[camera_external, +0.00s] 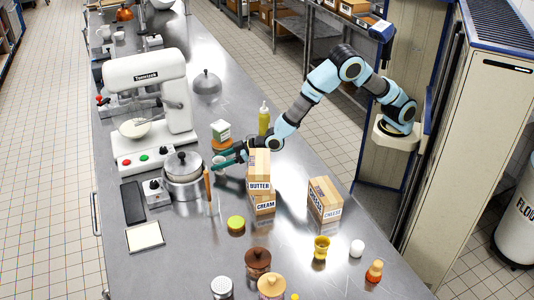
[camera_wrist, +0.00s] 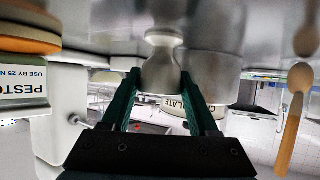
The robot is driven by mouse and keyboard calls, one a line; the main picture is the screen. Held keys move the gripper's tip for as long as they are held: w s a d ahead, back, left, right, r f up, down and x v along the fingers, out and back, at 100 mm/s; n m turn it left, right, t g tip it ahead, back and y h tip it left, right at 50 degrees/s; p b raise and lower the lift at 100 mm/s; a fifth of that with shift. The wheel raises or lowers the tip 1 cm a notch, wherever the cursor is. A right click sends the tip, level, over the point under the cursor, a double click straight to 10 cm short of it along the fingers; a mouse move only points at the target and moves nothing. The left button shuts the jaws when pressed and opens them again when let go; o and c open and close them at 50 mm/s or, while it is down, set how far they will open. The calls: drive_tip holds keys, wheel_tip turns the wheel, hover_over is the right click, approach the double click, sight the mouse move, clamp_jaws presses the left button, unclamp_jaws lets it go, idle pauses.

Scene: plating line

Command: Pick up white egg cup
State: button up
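The white egg cup (camera_wrist: 163,66) shows in the wrist view, upside down in the picture, with a flared foot and narrow waist. It stands on the steel counter. My gripper (camera_wrist: 161,76) has its two green fingers apart, one to each side of the egg cup; I cannot tell whether they touch it. In the external view my gripper (camera_external: 222,162) is low over the counter, between the lidded pot and the stacked boxes. The egg cup (camera_external: 218,160) shows there only as a small pale shape at the fingertips, partly hidden.
A lidded steel pot (camera_external: 183,178) stands close on the left. The butter box (camera_external: 259,171) sits on the cream box (camera_external: 263,203) beside my wrist. A pesto container (camera_external: 220,129) and a yellow bottle (camera_external: 263,118) stand behind. A wooden-handled utensil (camera_external: 208,186) stands in front.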

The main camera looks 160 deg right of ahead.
drive_tip(key=c, duration=0.9)
drive_tip(key=shift+r, duration=0.15)
